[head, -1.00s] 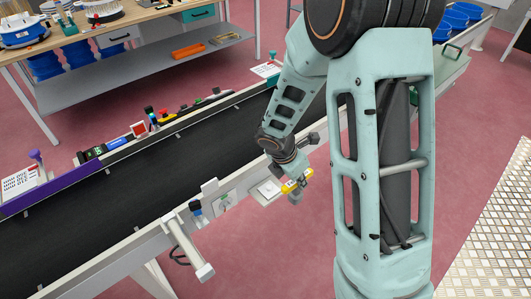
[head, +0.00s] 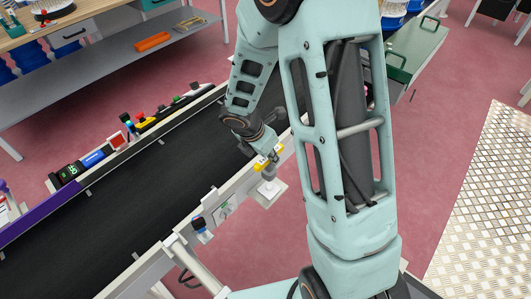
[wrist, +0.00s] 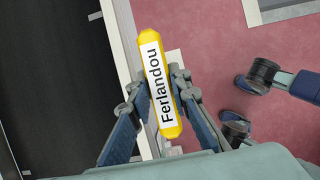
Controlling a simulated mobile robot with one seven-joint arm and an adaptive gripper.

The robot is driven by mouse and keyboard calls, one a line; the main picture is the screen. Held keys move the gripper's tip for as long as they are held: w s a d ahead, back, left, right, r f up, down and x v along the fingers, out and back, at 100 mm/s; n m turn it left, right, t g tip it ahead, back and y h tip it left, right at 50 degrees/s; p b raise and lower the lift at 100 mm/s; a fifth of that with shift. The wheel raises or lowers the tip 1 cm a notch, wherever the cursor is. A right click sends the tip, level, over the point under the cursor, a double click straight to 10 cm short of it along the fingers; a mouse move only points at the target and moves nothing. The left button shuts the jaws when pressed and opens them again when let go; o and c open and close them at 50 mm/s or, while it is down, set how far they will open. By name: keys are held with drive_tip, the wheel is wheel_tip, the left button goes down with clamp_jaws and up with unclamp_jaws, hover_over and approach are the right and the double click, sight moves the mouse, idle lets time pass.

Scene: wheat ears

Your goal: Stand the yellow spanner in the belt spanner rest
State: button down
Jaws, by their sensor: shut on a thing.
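In the head view the spanner (head: 259,166) is small and partly hidden by my gripper (head: 267,160). It is at the near side rail of the conveyor, over or close to a pale square plate (head: 273,195) that sticks out there, which looks like the belt spanner rest. Whether the spanner touches the plate cannot be told. In the wrist view a pale piece behind the spanner is mostly hidden.
The black conveyor belt (head: 130,190) runs along the left. A small box with a dark blue knob (head: 200,224) and a pale bracket are on the near rail. Several small things line the far rail. A workbench shelf (head: 110,75) stands behind.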

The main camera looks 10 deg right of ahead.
sight(261, 162)
drive_tip(key=shift+r, duration=0.1)
wheel_tip(261, 162, down, 6)
drive_tip(key=b, duration=0.5)
drive_tip(key=shift+r, duration=0.1)
idle(1.4)
drive_tip(key=shift+f+b, duration=1.25)
drive_tip(key=shift+f, duration=0.15)
drive_tip(key=c, duration=1.7)
unclamp_jaws()
drive_tip(key=v, duration=1.2)
drive_tip(key=shift+r, duration=0.1)
drive_tip(key=shift+s, duration=0.1)
